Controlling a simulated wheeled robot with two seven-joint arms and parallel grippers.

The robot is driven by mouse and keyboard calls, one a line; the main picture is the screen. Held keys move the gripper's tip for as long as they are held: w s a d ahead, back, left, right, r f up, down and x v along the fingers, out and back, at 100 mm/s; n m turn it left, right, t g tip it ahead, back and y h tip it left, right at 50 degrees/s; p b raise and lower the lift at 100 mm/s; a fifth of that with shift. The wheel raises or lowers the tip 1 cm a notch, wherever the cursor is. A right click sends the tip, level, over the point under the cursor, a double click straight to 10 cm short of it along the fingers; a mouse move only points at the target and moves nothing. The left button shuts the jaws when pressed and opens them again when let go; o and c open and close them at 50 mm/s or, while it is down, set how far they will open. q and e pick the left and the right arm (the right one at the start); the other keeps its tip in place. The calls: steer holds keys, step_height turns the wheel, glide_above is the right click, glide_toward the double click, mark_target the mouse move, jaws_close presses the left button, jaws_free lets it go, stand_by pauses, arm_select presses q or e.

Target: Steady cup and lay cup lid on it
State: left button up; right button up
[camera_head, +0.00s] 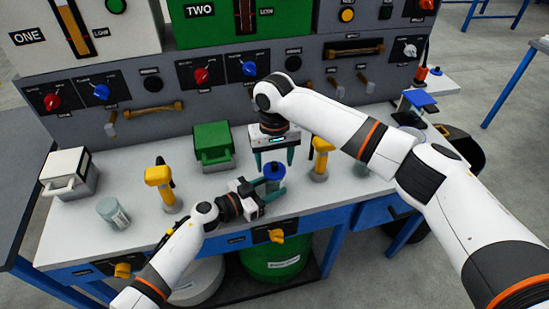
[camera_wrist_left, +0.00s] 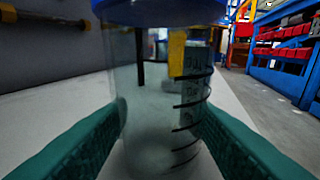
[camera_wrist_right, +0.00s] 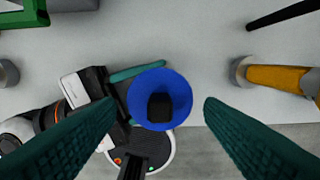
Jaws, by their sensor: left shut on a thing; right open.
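The clear cup (camera_wrist_left: 150,100), with dark measuring marks on its side, stands upright near the front of the bench. The blue cup lid (camera_wrist_right: 146,88) with a black knob lies over its mouth; its blue edge also shows at the top of the left wrist view (camera_wrist_left: 165,10). I cannot tell whether it is fully seated. My left gripper (camera_head: 277,190) is shut on the cup from the side, low on the bench. My right gripper (camera_wrist_right: 160,105) is open above the lid, its fingers apart on either side and not touching it; it also shows in the head view (camera_head: 273,160).
Yellow-handled tools (camera_head: 160,182) (camera_head: 322,155) stand left and right of the cup. A green box (camera_head: 212,145), a white box (camera_head: 68,172) and a second clear jar (camera_head: 113,213) stand further left. A control panel with knobs rises behind. The bench's front edge is close.

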mark_target(274, 163)
steer(key=shift+r, duration=3.55)
arm_select(q)
steer(key=o, duration=0.7)
steer(key=shift+a, duration=0.1)
